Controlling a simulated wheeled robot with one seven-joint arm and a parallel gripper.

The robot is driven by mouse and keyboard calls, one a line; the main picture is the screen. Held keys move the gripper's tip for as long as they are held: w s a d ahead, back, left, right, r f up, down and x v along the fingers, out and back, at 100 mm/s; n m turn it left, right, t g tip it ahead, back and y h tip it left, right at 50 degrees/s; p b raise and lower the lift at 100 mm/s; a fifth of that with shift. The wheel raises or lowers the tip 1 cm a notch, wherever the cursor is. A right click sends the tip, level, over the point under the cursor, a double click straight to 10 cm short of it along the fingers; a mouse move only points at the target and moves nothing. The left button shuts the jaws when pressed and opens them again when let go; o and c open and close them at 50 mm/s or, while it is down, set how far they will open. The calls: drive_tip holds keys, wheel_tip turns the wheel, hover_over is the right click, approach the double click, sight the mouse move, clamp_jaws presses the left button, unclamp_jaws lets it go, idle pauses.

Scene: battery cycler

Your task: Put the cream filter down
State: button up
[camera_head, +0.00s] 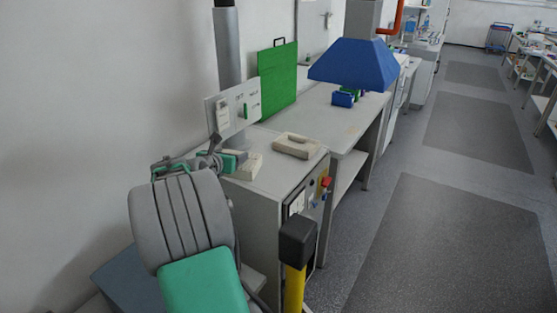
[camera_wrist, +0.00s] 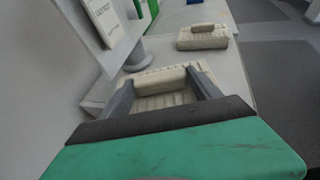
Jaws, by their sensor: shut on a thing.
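My gripper (camera_wrist: 163,92) is shut on a cream filter (camera_wrist: 165,77), a blocky piece with a raised ridge, held between its two grey fingers. In the head view, the held filter (camera_head: 250,165) shows at the left part of the grey cabinet top (camera_head: 270,182), next to my green gripper (camera_head: 238,160), partly hidden by it. I cannot tell whether it touches the surface. A second, similar cream filter (camera_head: 297,146) lies on the cabinet top to the right; it also shows in the wrist view (camera_wrist: 203,41).
A panel with labels and a green strip (camera_head: 232,106) stands on a post close behind my gripper. A green board (camera_head: 277,80) and a blue hood (camera_head: 353,65) are farther back. The cabinet's front bears a red knob (camera_head: 326,181). Bare top lies between the filters.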

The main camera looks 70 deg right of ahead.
sight(259, 156)
drive_tip(key=s+d+r+m+g+p, duration=0.1)
drive_tip(key=s+d+r+m+g, duration=0.15)
drive_tip(key=s+d, duration=0.6)
drive_tip(key=s+d+r+m+g, duration=0.15)
drive_tip(key=s+d+r, duration=0.35)
drive_tip(key=s, duration=0.6)
drive_tip(key=shift+g, duration=0.3)
drive_tip(key=w+a+f+p, duration=0.1)
drive_tip(key=w+f, duration=0.2)
drive_tip(key=w, duration=0.1)
drive_tip(key=w+a+f+p, duration=0.1)
drive_tip(key=w+f, duration=0.3)
drive_tip(key=w+a+f+p, duration=0.1)
drive_tip(key=w+a+f, duration=0.1)
drive_tip(key=w+f, duration=0.2)
drive_tip(key=shift+w+a, duration=0.1)
drive_tip(key=shift+w, duration=0.2)
wheel_tip(259, 156, down, 3)
drive_tip(key=shift+r+p, duration=0.15)
drive_tip(key=shift+p, duration=0.6)
drive_tip(key=shift+f, duration=0.4)
drive_tip(key=o, duration=1.6)
drive_tip(key=shift+o, duration=0.2)
